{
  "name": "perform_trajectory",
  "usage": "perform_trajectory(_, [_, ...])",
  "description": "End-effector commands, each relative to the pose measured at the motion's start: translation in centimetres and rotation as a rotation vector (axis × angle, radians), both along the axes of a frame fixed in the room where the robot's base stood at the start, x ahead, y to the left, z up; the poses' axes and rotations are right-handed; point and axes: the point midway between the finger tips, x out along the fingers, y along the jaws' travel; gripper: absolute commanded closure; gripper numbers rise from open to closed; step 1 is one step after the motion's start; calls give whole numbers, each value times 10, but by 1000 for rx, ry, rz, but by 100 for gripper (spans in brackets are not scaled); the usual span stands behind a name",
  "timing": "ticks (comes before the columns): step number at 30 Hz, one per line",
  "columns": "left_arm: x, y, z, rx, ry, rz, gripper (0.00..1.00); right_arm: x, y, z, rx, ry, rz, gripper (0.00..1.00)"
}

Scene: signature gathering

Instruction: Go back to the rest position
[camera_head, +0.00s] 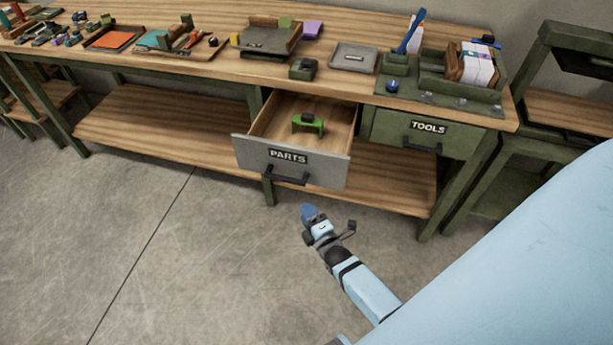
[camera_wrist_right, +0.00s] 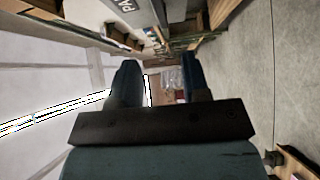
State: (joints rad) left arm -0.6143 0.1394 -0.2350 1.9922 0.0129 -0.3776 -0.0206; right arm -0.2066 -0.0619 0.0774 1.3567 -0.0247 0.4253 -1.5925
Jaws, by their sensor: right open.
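My right gripper (camera_head: 308,213) is in front of the open parts drawer and below its handle in the head view, apart from the drawer. In the right wrist view its two blue fingers (camera_wrist_right: 158,85) stand apart with nothing held between them. My left gripper is not in view. The drawer labelled PARTS (camera_head: 246,152) is pulled out from the workbench. A green bracket-like piece (camera_head: 308,125) with a dark top stands inside it.
The wooden workbench (camera_head: 340,85) carries trays, a small dark green box (camera_head: 303,69) and a green organiser (camera_head: 432,97) at the right. The drawer labelled TOOLS (camera_head: 398,133) is shut. The concrete floor (camera_head: 150,250) in front is clear.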

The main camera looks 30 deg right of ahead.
Motion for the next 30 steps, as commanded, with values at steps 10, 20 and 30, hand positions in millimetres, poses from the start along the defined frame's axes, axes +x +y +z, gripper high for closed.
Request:
perform_trajectory(10, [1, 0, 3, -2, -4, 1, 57, 0, 0, 1, 7, 2, 2, 57])
perform_trajectory(20, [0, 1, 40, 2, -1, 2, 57, -58, 31, 55, 578, 209, 61, 57])
perform_trajectory(30, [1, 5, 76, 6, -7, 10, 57, -155, 89, 122, 1331, 544, -109, 57])
